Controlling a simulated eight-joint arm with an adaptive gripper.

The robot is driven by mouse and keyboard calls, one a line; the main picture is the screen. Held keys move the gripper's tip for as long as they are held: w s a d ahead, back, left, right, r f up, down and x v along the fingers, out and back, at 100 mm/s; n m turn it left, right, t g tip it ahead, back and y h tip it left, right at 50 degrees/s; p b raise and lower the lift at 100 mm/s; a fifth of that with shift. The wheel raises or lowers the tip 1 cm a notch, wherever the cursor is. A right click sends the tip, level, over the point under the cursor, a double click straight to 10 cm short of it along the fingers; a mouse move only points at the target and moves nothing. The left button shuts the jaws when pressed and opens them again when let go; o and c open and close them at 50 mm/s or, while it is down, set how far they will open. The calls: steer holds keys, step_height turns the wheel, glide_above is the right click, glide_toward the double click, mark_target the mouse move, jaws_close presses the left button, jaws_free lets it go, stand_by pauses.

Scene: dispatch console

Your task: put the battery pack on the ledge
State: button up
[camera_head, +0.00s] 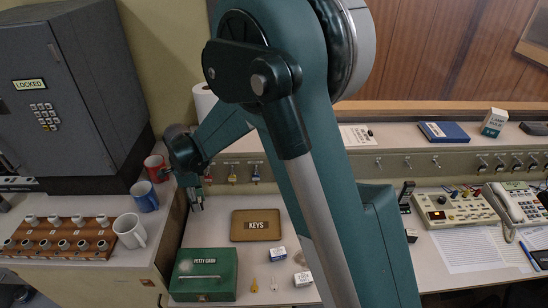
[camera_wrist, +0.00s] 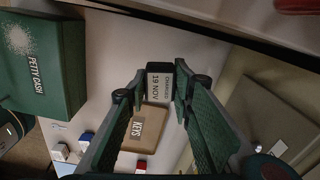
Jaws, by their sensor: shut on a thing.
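My gripper (camera_head: 196,201) is shut on the battery pack (camera_wrist: 159,82), a dark block with a white label reading 19 NOV. In the wrist view the pack sits between the fingertips, above the white desk top, with the brown KEYS tray (camera_wrist: 151,121) beyond it. In the head view my gripper hangs left of the KEYS tray (camera_head: 240,237), behind the cash box; the pack is too small and dark there to make out clearly. The ledge (camera_head: 398,133) runs along the back wall above a row of hooks, higher than the desk and to the right of my gripper.
A green cash box (camera_head: 203,288), mugs (camera_head: 144,196) and small boxes (camera_head: 302,279) stand below. Bare ledge shows between papers and blue box.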

step_height(320, 180, up, 30)
steer(key=r, duration=0.1)
steer(key=w+d+p, duration=0.3)
steer(key=w+d, duration=0.4)
steer(key=d, duration=0.6)
steer(key=w+d+m+p, duration=0.1)
steer(key=w+d+p, duration=0.1)
steer(key=w+d, duration=0.8)
steer(key=w+d+p, duration=0.3)
steer(key=w+d, duration=0.2)
steer(key=d, duration=1)
steer(key=d+m+p, duration=0.1)
steer(key=d+p, duration=0.5)
steer(key=d, duration=3.4)
steer(key=shift+d+f, duration=0.15)
steer(key=shift+f, duration=1.3)
steer(key=shift+d+f, duration=0.1)
steer(key=shift+f, duration=1.35)
steer(key=shift+f, duration=0.1)
